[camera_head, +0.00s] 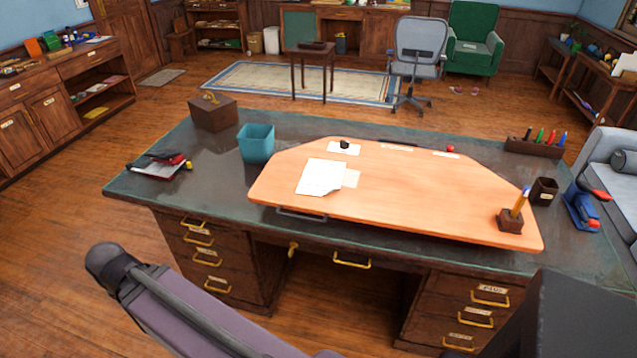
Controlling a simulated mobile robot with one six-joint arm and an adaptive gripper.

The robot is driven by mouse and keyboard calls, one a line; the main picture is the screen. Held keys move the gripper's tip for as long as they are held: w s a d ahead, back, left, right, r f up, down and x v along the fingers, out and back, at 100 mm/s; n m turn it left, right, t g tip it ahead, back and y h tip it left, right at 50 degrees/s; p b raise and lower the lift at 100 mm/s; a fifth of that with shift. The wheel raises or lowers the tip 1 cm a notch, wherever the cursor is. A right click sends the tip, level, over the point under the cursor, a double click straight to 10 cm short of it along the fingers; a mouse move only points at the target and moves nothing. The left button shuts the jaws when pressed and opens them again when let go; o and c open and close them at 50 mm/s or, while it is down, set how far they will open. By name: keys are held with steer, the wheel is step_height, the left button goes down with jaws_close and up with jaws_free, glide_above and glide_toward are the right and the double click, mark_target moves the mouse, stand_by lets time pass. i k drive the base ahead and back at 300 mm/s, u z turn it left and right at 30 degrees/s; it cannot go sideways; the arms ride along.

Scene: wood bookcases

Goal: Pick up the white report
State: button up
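The white report (321,177) looks like a few sheets of white paper with faint print, one corner curled. It lies flat on the orange-tan board (420,197) on the big desk, left of the board's middle. A smaller pale sheet (351,178) shows beside its right edge, partly covered or touching; I cannot tell which. My gripper is not in view, so its state and any hold do not show.
On the desk stand a teal bin (256,143), a brown box (213,112), a red-and-dark stack (159,165), a pencil holder (510,219), a pen rack (534,147) and a blue-red tool (582,205). The board's middle is clear. Drawers face me.

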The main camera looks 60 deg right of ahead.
mark_target(320, 178)
steer(key=u, duration=0.1)
steer(key=k, duration=1.4)
steer(key=z, duration=1.45)
steer(key=i, duration=0.55)
steer(key=u, duration=0.05)
